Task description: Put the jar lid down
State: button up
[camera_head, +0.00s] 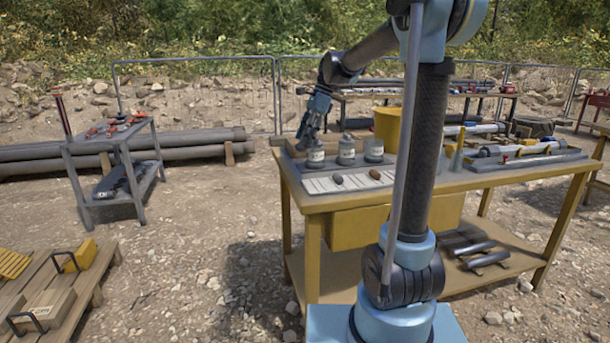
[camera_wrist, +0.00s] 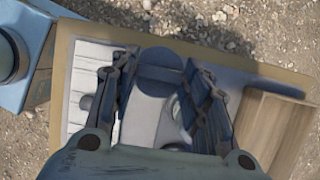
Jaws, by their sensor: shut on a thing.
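My gripper (camera_head: 308,133) is over the left end of the yellow workbench, just above the left jar (camera_head: 315,157). In the wrist view my gripper (camera_wrist: 160,66) is shut on a round, dark blue-grey jar lid (camera_wrist: 160,74), which lies between the fingertips. In the head view the lid cannot be made out. A middle jar (camera_head: 346,151) and a right jar (camera_head: 374,150) stand in a row beside the left one. Whether the lid touches anything below cannot be told.
Pipes and tools lie on the bench's right side. A wooden box (camera_wrist: 268,125) is at the right in the wrist view.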

jog(key=shift+f, duration=4.7)
jog(key=shift+f, duration=0.3)
jog(key=o, duration=0.6)
jog(key=shift+o, duration=0.2)
